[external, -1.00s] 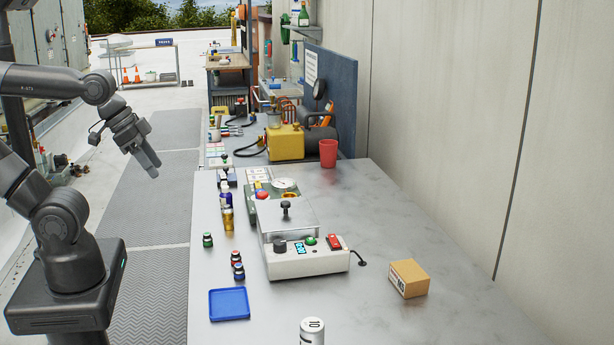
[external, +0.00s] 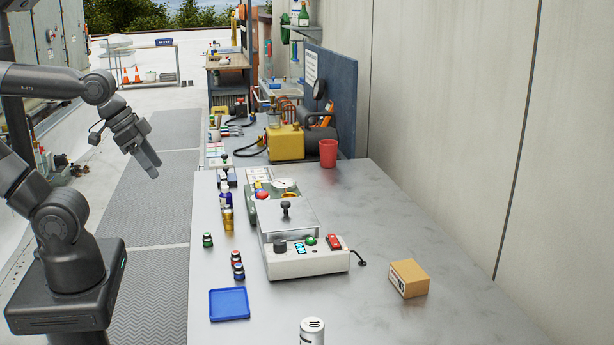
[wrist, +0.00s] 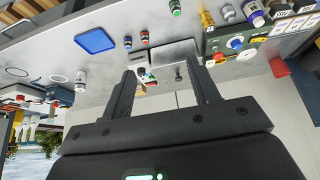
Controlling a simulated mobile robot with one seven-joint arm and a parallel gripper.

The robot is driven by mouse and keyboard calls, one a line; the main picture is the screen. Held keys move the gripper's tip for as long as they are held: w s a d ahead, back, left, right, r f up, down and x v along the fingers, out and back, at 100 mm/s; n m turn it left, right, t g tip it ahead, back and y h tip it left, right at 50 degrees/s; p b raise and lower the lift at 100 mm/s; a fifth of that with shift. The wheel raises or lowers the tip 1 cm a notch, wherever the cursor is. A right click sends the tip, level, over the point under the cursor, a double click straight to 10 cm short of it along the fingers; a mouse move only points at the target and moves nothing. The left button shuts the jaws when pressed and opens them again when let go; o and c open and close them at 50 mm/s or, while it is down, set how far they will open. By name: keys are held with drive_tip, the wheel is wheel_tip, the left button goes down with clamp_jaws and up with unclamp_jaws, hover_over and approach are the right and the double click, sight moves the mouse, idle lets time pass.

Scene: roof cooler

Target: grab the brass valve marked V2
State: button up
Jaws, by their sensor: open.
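My gripper (external: 153,168) hangs left of the bench, above the floor mat and away from every object. In the wrist view its two fingers (wrist: 162,68) are spread with nothing between them. I cannot make out a V2 mark in either view. A gold-coloured upright piece (external: 228,219) stands near the bench's left edge; it also shows in the wrist view (wrist: 207,19). Whether it is the brass valve I cannot tell. Copper-coloured pipework at the far bench is too small to read.
The grey bench (external: 400,220) carries a white control box (external: 307,264), a blue tray (external: 229,304), a cardboard box (external: 409,278) and a red cup (external: 328,153). Small capped items, one of them green-topped (external: 207,240), stand near its left edge. The bench's right side is mostly clear.

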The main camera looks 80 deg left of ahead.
drive_tip(key=g, duration=0.4)
approach(228, 211)
drive_tip(key=shift+s+d+f, duration=0.1)
drive_tip(key=shift+d+f, duration=0.35)
drive_tip(key=shift+f, duration=0.15)
drive_tip(key=f, duration=0.3)
drive_tip(key=w+f, duration=0.1)
drive_tip(key=f, duration=0.6)
drive_tip(key=shift+w+a+f, duration=0.3)
drive_tip(key=shift+w+f, duration=0.05)
drive_tip(key=shift+f, duration=0.05)
drive_tip(key=c, duration=1.1)
drive_tip(key=shift+r, duration=0.1)
drive_tip(key=shift+c, duration=0.2)
